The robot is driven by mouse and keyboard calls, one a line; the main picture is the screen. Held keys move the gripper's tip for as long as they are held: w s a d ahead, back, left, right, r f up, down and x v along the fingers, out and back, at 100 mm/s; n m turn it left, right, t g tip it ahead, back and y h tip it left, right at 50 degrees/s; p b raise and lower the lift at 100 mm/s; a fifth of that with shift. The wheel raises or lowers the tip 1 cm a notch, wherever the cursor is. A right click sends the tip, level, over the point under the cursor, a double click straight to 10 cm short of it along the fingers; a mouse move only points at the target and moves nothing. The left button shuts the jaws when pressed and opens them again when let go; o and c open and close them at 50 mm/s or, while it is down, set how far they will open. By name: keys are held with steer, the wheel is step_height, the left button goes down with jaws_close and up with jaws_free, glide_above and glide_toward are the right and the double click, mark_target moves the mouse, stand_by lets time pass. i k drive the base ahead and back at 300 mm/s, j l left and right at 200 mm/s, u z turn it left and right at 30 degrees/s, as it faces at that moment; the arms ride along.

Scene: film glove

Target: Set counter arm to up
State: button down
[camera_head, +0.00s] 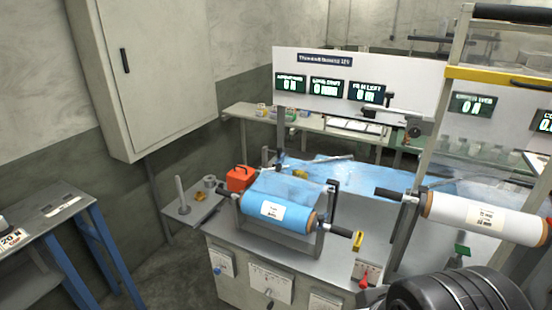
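I cannot tell for certain which part is the counter arm. A small arm with a dark grip (378,112) sits at the lower right of the display board (350,62), roughly level. A thin metal bar (322,161) lies nearly flat across the blue film behind the blue film roll (285,208). The blue roll sits in a bracket on the machine bench, with black handles at its ends. A black ribbed part of my own arm fills the bottom right corner. My gripper fingers do not show.
A white film roll (483,217) is mounted at the right, by an upright frame with a yellow bar (500,77). A red box (240,178) stands left of the blue roll. A wall cabinet (145,70) and a blue-legged table (48,238) are at the left. Floor shows between table and bench.

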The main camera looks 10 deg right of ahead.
mark_target(278, 150)
steer(key=i+j+z, duration=0.25)
steer(key=i+j, duration=0.35)
steer(key=i, duration=0.15)
steer(key=i+j+z, duration=0.25)
steer(key=i+j, duration=0.45)
steer(key=i+j+z, duration=0.2)
steer(key=i+j, duration=0.4)
steer(key=j, duration=0.3)
